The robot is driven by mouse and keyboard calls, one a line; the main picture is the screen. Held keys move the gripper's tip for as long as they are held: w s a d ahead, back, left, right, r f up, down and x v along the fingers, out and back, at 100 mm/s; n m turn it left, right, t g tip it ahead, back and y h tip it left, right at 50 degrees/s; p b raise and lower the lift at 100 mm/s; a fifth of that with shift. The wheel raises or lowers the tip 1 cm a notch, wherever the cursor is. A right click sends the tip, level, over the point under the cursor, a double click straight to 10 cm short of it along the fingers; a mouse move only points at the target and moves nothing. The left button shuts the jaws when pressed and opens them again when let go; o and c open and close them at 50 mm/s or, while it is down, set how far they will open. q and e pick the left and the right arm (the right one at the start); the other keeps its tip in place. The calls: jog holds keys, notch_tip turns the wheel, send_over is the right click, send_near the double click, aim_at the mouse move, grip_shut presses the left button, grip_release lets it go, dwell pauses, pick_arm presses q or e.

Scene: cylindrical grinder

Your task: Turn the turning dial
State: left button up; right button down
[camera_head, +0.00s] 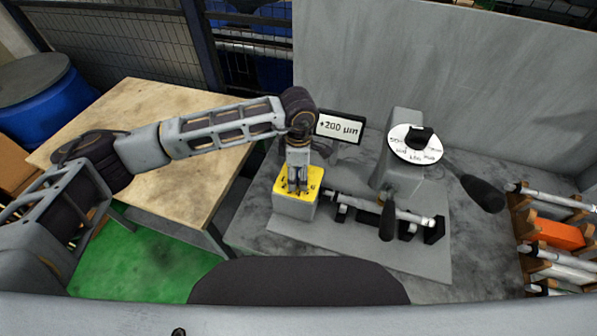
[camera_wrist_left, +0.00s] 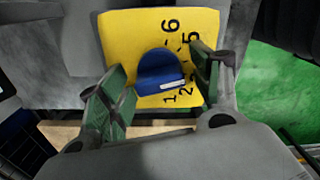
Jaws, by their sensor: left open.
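The turning dial (camera_wrist_left: 160,72) is a blue rounded knob with a pale pointer strip. It sits on a yellow plate (camera_wrist_left: 201,22) printed with black numbers. In the head view the yellow plate (camera_head: 287,205) tops a grey box, and my gripper hides most of the dial. My left gripper (camera_head: 297,190) points down over the plate. In the left wrist view its two green-padded fingers (camera_wrist_left: 158,88) are open, one on each side of the dial, with gaps visible. I cannot tell how far above the plate the fingertips are. My right gripper is not in view.
A display (camera_head: 339,128) reading +200 µm stands behind the box. To the right are a white round scale with a black knob (camera_head: 416,143), a clamped metal shaft (camera_head: 380,206) and dark handles. A rack (camera_head: 556,236) holds more shafts. A wooden table (camera_head: 150,110) stands left.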

aim_at(298, 171)
pick_arm(q)
jog(key=shift+r, duration=0.1)
notch_tip(298, 171, up, 12)
dwell(0.7)
jog(key=shift+f, duration=0.2)
dwell(0.4)
